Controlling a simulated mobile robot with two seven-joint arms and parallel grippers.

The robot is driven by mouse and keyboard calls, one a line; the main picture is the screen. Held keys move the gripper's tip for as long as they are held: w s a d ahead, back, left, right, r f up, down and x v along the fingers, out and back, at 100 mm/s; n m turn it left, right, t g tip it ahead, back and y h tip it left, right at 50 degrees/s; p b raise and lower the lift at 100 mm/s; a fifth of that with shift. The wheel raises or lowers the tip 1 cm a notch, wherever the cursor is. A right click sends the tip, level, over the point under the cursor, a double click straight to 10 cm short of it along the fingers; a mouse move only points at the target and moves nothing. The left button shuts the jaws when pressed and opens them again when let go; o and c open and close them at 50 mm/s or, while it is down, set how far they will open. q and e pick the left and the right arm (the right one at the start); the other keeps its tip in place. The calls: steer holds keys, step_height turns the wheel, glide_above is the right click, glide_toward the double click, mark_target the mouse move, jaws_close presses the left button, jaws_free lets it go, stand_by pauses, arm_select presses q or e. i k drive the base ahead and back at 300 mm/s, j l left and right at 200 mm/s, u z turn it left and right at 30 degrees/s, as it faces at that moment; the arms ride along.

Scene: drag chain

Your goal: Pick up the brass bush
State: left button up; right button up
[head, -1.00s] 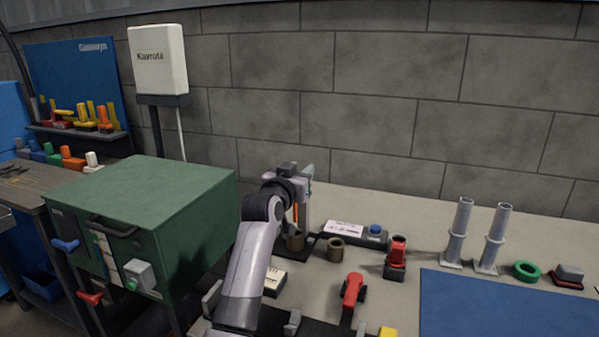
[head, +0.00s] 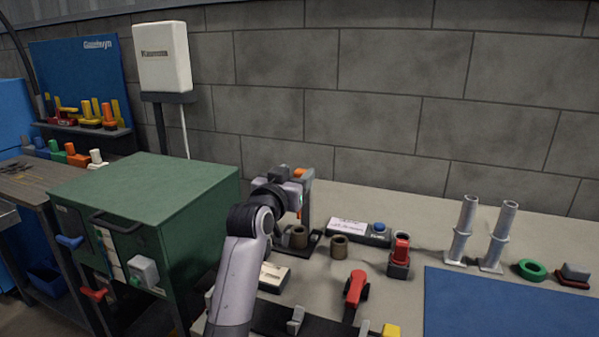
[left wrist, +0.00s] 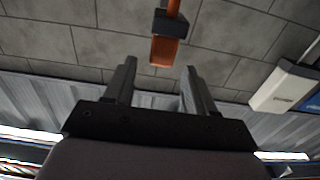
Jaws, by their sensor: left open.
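Two brown brass-coloured hollow bushes show in the head view. One bush (head: 339,246) stands upright on the bench. The other (head: 298,237) stands to its left at the dark foot of a small upright stand (head: 306,205). My left gripper (head: 287,185) is above and left of both bushes, in front of the stand, and partly hides it. In the left wrist view my left gripper (left wrist: 160,68) is open, with nothing between its fingers. Beyond the fingertips is an orange bar with a dark block (left wrist: 168,35). No bush shows in that view. My right gripper is not in view.
A label box with a blue button (head: 375,231) and a red-topped block (head: 400,257) stand right of the bushes. A red clamp-like item (head: 355,290) is nearer. A green cabinet (head: 150,190) is at left. Two grey posts and a blue mat (head: 500,300) are at right.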

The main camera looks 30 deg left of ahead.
mark_target(299, 237)
steer(key=k+l, duration=0.2)
steer(key=k, duration=0.3)
steer(key=k+l, duration=0.15)
steer(key=k, duration=0.3)
